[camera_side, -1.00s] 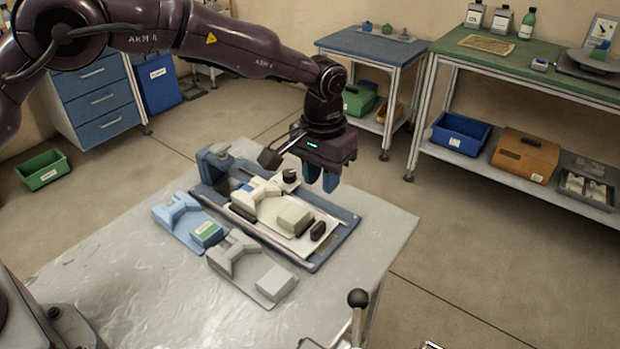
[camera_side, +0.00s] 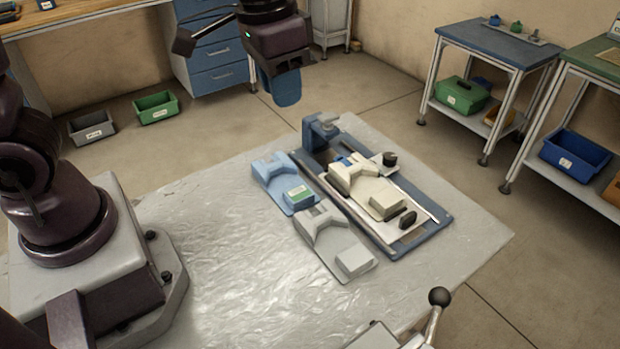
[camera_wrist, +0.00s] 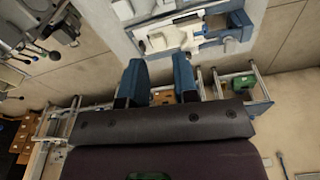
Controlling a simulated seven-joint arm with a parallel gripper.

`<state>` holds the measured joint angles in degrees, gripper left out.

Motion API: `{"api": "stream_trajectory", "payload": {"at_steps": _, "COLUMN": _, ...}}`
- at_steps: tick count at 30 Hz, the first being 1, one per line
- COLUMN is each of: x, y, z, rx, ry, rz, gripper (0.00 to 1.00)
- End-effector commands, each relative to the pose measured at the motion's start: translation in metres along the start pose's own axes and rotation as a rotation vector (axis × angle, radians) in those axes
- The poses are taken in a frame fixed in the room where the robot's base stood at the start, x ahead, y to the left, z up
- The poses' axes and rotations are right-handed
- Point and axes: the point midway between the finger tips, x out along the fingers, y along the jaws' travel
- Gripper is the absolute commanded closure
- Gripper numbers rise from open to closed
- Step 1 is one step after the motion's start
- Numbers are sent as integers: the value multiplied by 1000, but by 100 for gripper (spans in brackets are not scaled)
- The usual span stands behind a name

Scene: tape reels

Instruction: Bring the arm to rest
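My gripper (camera_side: 283,88) is raised at the top of the side view, well clear of the table and left of the fixture. In the wrist view its two blue fingers (camera_wrist: 158,66) stand apart with nothing held between them, so it is open and empty. A blue fixture plate (camera_side: 434,228) lies on the table. On it sits a cream piece with raised blocks (camera_side: 352,177), with a dark round knob (camera_side: 389,158) beside it. A light blue holder (camera_side: 268,172) and a grey holder (camera_side: 318,238) lie on the table left of the plate.
The table's silvery cover (camera_side: 220,240) is bare left of and in front of the holders. A lever with a black ball (camera_side: 439,297) rises at the front edge. A blue-topped bench (camera_side: 500,45) stands at the back right. Green (camera_side: 156,107) and grey (camera_side: 91,125) bins lie on the floor.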

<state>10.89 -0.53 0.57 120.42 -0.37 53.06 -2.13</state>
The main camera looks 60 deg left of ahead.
Motion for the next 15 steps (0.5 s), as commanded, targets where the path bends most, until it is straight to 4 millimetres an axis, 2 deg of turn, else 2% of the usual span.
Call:
{"api": "stream_trajectory", "payload": {"at_steps": 1, "x": -12, "y": -7, "z": 18, "rx": -9, "ry": 35, "rz": -2, "gripper": 72}}
{"api": "stream_trajectory", "payload": {"at_steps": 3, "x": -23, "y": -14, "z": 40, "rx": -19, "ry": 75, "rz": -5, "gripper": 72}}
{"api": "stream_trajectory", "payload": {"at_steps": 9, "x": -43, "y": -29, "z": 94, "rx": -65, "ry": 202, "rz": -24, "gripper": 72}}
{"api": "stream_trajectory", "payload": {"at_steps": 12, "x": -51, "y": -34, "z": 110, "rx": -92, "ry": 264, "rz": -34, "gripper": 72}}
{"api": "stream_trajectory", "payload": {"at_steps": 15, "x": -61, "y": -37, "z": 116, "rx": -111, "ry": 321, "rz": -43, "gripper": 72}}
